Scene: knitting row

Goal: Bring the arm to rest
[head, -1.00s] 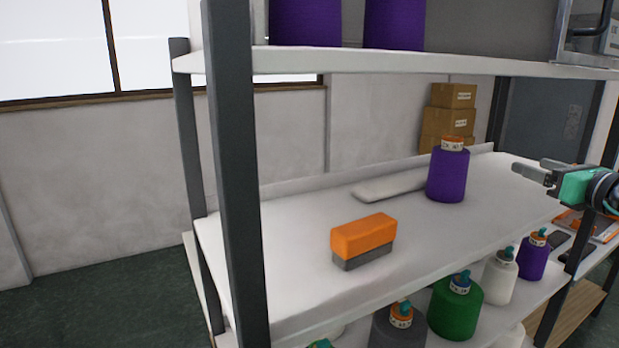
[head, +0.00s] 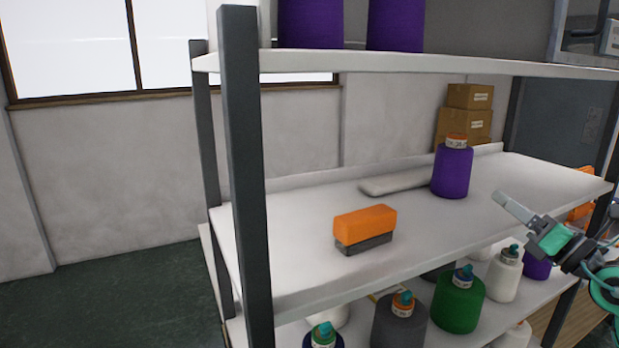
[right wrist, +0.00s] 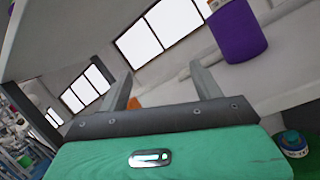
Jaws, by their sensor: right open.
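My right gripper (head: 512,212) is at the right of the head view, in front of the shelf rack's middle board. In the right wrist view its two fingers (right wrist: 160,85) stand apart with nothing between them. A purple yarn cone (head: 452,170) stands upright on the middle board, left of and apart from the gripper. The cone also shows at the upper right of the right wrist view (right wrist: 238,32). My left gripper is not in view.
An orange and grey block (head: 364,228) lies on the middle board (head: 300,270). Several cones, among them a green one (head: 458,302) and a grey one (head: 398,325), stand on the lower shelf. A dark post (head: 246,180) rises at the rack's left. Cardboard boxes (head: 468,108) are stacked behind.

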